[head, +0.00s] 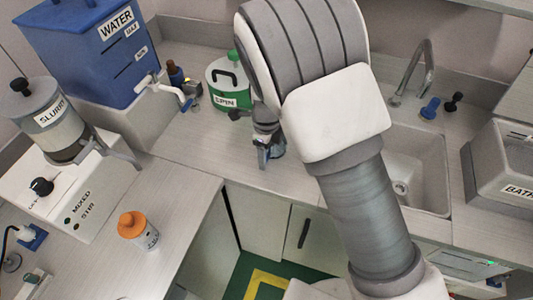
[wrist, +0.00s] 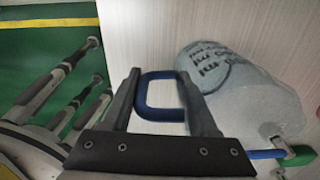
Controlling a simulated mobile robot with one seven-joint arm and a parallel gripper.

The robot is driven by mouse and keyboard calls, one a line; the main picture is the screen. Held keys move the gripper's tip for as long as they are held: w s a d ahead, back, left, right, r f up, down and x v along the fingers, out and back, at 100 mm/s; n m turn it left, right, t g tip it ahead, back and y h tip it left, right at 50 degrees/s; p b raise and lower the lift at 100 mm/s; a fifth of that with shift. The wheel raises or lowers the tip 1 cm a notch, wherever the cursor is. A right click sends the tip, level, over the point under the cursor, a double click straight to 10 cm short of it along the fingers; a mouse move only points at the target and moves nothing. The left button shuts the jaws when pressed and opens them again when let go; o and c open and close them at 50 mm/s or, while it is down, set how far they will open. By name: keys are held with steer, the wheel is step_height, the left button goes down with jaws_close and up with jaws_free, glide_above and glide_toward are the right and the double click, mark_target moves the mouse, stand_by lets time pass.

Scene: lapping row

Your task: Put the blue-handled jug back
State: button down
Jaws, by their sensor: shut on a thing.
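The jug (wrist: 235,85) is a clear, greyish vessel with dark printed marks, and it shows at the right in the wrist view. Its blue handle (wrist: 160,113) is a squared loop between my two fingers. My gripper (wrist: 165,80) is shut on this handle, and the fingers hide part of it. In the head view my gripper (head: 266,155) is over the worktop near its front edge, left of the sink. Part of the jug (head: 279,149) shows just right of the fingers; my arm hides the rest. I cannot tell whether its base touches the worktop.
A green-and-white SPIN pot (head: 229,84) stands close behind my gripper. The blue WATER tank (head: 95,45) with a tap is at back left, the SLURRY unit (head: 55,120) at left. An orange-capped bottle (head: 138,230) stands front left. The sink (head: 410,165) is right.

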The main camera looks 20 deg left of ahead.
steer(key=shift+c, duration=0.8)
jaws_free()
steer(key=shift+f, duration=0.1)
step_height(320, 180, up, 12)
steer(key=shift+r+p, duration=0.15)
steer(key=shift+p, duration=0.6)
